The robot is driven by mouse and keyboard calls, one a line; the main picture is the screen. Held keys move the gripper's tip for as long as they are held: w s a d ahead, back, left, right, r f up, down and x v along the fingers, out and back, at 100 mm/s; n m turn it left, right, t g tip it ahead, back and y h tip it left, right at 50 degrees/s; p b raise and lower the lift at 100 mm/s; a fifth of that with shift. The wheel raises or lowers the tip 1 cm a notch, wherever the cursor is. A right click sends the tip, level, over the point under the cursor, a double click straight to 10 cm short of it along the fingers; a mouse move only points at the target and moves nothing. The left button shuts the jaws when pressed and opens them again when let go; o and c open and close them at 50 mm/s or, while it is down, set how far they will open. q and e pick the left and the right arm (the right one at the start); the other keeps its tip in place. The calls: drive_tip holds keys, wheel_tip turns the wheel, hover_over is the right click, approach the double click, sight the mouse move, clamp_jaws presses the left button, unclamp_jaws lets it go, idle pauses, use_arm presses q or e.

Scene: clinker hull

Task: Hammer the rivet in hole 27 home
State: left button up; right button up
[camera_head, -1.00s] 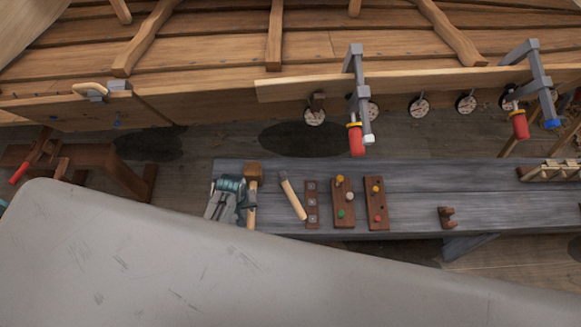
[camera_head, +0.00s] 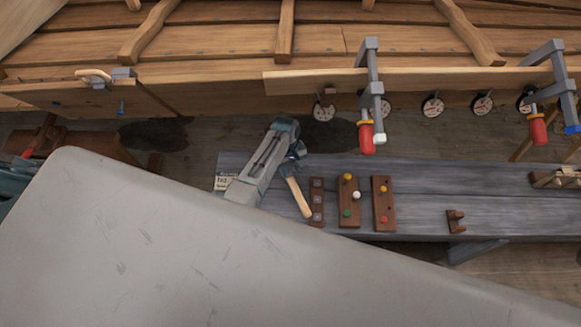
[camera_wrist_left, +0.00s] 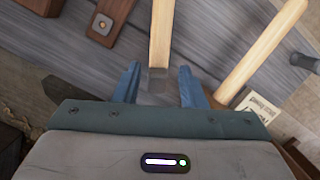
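A hammer with a pale wooden handle (camera_head: 297,195) lies on the grey bench (camera_head: 420,190); its head end is hidden by my left gripper (camera_head: 297,152) in the head view. In the left wrist view my left gripper (camera_wrist_left: 157,85) has its two blue fingers apart. A wooden handle (camera_wrist_left: 161,35) with a dark end (camera_wrist_left: 154,86) shows between them, with gaps on both sides. A second wooden handle (camera_wrist_left: 258,60) lies to the right. The hull plank (camera_head: 420,80) runs above the bench. I cannot make out hole 27 or its rivet. My right gripper is out of view.
Wooden blocks with coloured pegs (camera_head: 349,202) (camera_head: 383,205) and a narrow dark block (camera_head: 316,203) lie beside the hammer. The right part of the bench is mostly clear.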

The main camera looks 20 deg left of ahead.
sight(292, 181)
use_arm(q)
drive_tip(key=f+b, duration=0.4)
drive_tip(key=f, duration=0.1)
drive_tip(key=shift+s+d+f+b, duration=0.2)
drive_tip(key=shift+s+d+b, duration=0.1)
drive_tip(key=shift+s+d, duration=0.05)
drive_tip(key=shift+s+d+f, duration=0.1)
drive_tip(key=shift+f, duration=1)
clamp_jaws()
drive_tip(key=shift+r, duration=0.2)
idle(0.6)
